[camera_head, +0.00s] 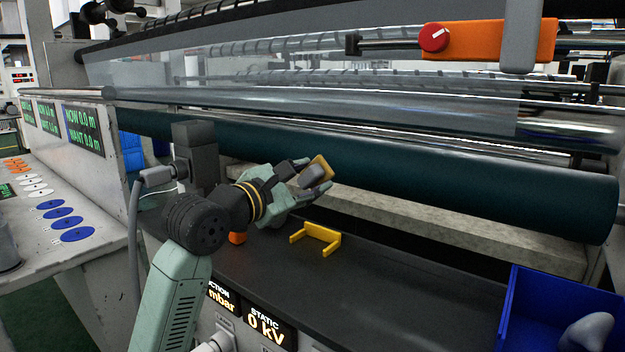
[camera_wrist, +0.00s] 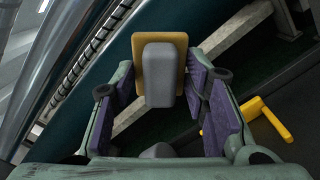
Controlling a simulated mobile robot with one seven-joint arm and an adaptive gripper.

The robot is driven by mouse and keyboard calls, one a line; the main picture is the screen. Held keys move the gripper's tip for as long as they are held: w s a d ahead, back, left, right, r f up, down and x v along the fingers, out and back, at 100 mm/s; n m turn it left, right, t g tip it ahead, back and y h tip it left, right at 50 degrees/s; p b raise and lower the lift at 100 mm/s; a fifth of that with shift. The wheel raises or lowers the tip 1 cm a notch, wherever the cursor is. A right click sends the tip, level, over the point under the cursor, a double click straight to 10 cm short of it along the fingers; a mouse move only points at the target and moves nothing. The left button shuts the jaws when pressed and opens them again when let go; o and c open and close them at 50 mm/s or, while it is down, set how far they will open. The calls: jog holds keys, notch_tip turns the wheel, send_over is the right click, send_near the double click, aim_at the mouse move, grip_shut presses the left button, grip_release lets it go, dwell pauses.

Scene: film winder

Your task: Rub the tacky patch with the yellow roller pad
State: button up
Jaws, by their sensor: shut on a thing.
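The yellow roller pad (camera_wrist: 160,40) has a flat yellow plate and a grey handle. In the wrist view my gripper (camera_wrist: 160,88) is shut on the grey handle, with its purple finger pads on both sides. In the head view my gripper (camera_head: 300,178) holds the pad (camera_head: 324,168) tilted, close in front of the dark green roller (camera_head: 450,178). I cannot tell whether the pad touches the roller. I cannot make out a tacky patch in either view.
A yellow bracket (camera_head: 318,237) stands on the dark shelf (camera_head: 390,290) below my gripper. A blue bin (camera_head: 540,310) is at the lower right. Shiny steel rollers (camera_head: 300,98) run above the green one. An orange block with a red knob (camera_head: 490,40) is at the upper right.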

jog(key=shift+b+v, duration=0.45)
jog(key=shift+v, duration=1.1)
jog(key=shift+d, duration=0.1)
